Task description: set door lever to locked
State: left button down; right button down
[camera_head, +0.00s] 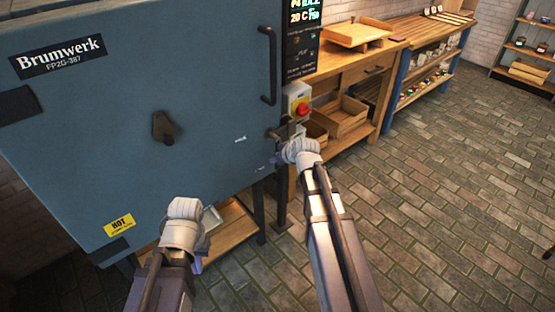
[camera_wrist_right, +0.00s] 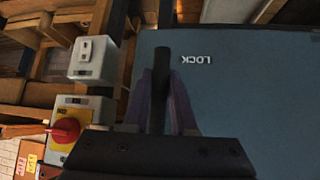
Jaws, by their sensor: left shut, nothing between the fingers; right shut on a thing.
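The blue kiln door (camera_head: 200,90) fills the left of the head view and looks closed. The dark door lever (camera_head: 273,134) is at its right edge, partly hidden by my right arm. In the right wrist view the lever (camera_wrist_right: 160,75) is a dark bar between the purple fingers. My right gripper (camera_wrist_right: 165,105) is shut on it. A LOCK label (camera_wrist_right: 197,60) reads upside down just right of the lever's tip. In the head view the right gripper (camera_head: 292,145) is at the lever. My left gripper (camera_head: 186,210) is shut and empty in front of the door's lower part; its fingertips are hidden.
A long dark handle (camera_head: 268,65) and a dark knob (camera_head: 164,128) stick out from the door. A red switch (camera_head: 302,110) sits beside the lever, also in the wrist view (camera_wrist_right: 66,130). A wooden workbench (camera_head: 365,65) stands behind. The brick floor (camera_head: 450,200) at right is clear.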

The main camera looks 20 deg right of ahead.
jog(key=shift+d, duration=0.1)
jog(key=c, duration=0.7)
grip_release()
jog(key=shift+c, duration=0.2)
jog(key=p+v, duration=0.5)
jog(key=v, duration=0.2)
jog(key=shift+s+r, duration=0.3)
